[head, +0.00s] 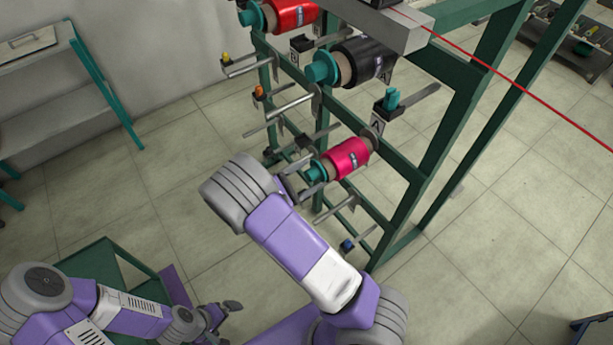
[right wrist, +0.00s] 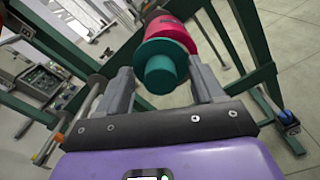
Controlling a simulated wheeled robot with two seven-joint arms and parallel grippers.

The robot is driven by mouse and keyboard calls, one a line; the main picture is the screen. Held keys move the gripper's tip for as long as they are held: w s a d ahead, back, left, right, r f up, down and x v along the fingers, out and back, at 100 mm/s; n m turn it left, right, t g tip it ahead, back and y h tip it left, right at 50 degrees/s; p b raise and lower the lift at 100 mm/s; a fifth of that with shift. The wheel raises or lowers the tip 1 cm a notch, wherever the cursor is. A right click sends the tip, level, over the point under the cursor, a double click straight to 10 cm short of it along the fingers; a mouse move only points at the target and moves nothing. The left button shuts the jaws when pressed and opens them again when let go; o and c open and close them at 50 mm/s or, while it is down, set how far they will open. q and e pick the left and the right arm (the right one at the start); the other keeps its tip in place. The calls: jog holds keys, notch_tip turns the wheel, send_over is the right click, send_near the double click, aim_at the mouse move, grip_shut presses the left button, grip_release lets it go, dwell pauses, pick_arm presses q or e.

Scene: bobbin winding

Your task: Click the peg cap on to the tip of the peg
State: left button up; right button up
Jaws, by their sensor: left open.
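In the head view, the cap (head: 316,171) is at the near left end of the pink bobbin (head: 348,158) on the green rack. The peg inside the bobbin is hidden, and I cannot tell whether the cap is seated on its tip. My left gripper (head: 219,315) is open and empty, low on the left, away from the rack.
The green rack (head: 437,149) carries a black bobbin (head: 365,61) and a red bobbin (head: 291,14) above, both with teal caps. Bare pegs (head: 292,107) stick out beside and below the pink bobbin. A shelf unit (head: 45,88) stands at the left wall.

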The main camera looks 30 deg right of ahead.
jog(key=shift+a, duration=0.1)
jog(key=a, duration=0.7)
jog(key=s+a+f+m+g+y, duration=0.2)
jog(key=s+f+m+g+y, duration=0.35)
jog(key=s+f+y, duration=0.95)
jog(key=s+a+f+m+y, duration=0.3)
jog(key=s+a+f+y, duration=0.2)
jog(key=a+f, duration=0.3)
jog(key=shift+w+a+r+m+t+y+p, duration=0.15)
jog(key=shift+w+m+t+y, duration=0.2)
jog(key=shift+w+m+t, duration=0.65)
jog(key=shift+w+a+m+t+y+p, duration=0.15)
jog(key=shift+w+m+t+y, duration=0.4)
jog(key=shift+m, duration=0.8)
jog(key=shift+w+a+r+m+t+y+p, duration=0.1)
jog(key=shift+w+m+t+y+p, duration=0.1)
jog(key=shift+w+m+t, duration=0.6)
jog(key=shift+s+m, duration=0.25)
jog(key=shift+m, duration=0.05)
